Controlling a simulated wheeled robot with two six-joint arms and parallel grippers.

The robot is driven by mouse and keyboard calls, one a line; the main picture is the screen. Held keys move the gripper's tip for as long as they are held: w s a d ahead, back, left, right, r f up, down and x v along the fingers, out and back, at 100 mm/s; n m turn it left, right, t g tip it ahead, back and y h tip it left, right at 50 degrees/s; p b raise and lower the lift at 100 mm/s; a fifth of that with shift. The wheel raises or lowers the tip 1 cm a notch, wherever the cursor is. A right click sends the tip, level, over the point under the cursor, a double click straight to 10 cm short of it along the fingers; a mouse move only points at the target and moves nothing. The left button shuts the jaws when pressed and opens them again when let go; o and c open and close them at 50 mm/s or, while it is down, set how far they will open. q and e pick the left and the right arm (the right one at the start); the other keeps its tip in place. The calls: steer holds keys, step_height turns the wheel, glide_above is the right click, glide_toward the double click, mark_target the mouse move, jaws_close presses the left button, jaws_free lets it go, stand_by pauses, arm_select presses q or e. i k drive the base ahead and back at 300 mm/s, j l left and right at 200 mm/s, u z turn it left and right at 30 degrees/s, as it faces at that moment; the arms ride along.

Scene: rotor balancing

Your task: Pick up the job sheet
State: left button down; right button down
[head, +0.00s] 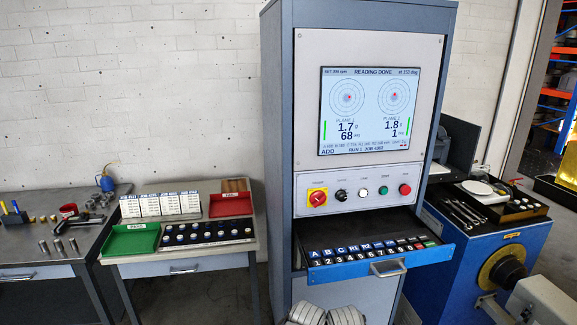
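Several white job sheets stand upright in a row at the back of the small grey table at left. From left to right they are a first sheet (129,206), a second (149,204), a third (170,202) and a fourth (190,200). Each has a dark heading and small printed lines, too small to read surely. The machine's screen (368,111) shows "READING DONE", "RUN 1" and a job number that looks like 4360.
A green tray (131,242), a red tray (230,205) and a black rack (207,235) of small weights crowd the table around the sheets. The cabinet's keyboard drawer (373,248) juts out at centre. A workbench (30,262) with tools stands at far left.

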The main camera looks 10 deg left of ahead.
mark_target(189, 200)
steer(key=i+j+u, duration=0.1)
steer(key=u, duration=0.5)
steer(key=i+j+u, duration=0.15)
steer(key=i+u, duration=0.55)
steer(key=i, duration=0.5)
steer(key=i+l+u, duration=0.1)
steer(key=i, duration=0.4)
steer(key=i+l, duration=0.3)
steer(key=l, duration=0.15)
